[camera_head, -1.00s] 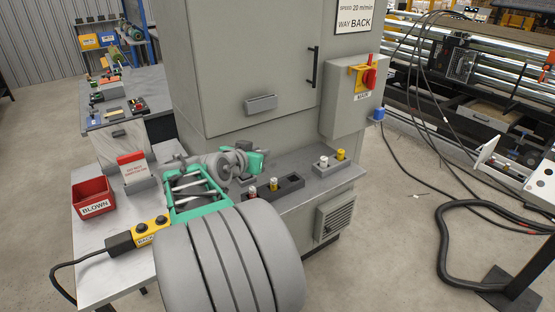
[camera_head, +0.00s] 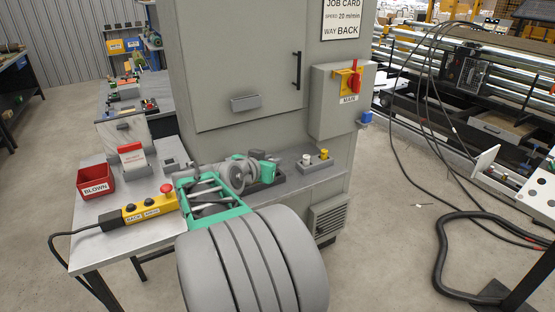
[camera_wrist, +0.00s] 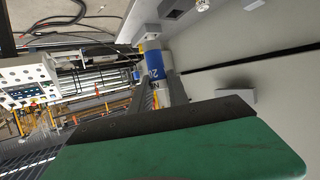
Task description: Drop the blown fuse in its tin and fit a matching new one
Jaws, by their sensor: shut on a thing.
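My gripper (camera_head: 268,168) shows in the camera_head view by the cabinet's front ledge, partly hidden by my arm. In the camera_wrist view its jaws (camera_wrist: 158,84) are shut on a pale fuse (camera_wrist: 154,62) with a blue band and partly legible print. I cannot tell whether this fuse is blown or new. The red tin marked BLOWN (camera_head: 96,187) stands at the left of the bench, well apart from the gripper. A dark grey holder (camera_head: 264,186) lies on the ledge behind my arm, its contents hidden. A grey block (camera_head: 314,166) to its right carries a white-topped and a yellow-topped piece.
A yellow push-button box (camera_head: 148,208) with a red button and black cable lies on the bench front. A red-and-white card stand (camera_head: 132,158) is beside the tin. The cabinet (camera_head: 250,70) rises behind the ledge; its MAIN switch box (camera_head: 338,115) juts out at right.

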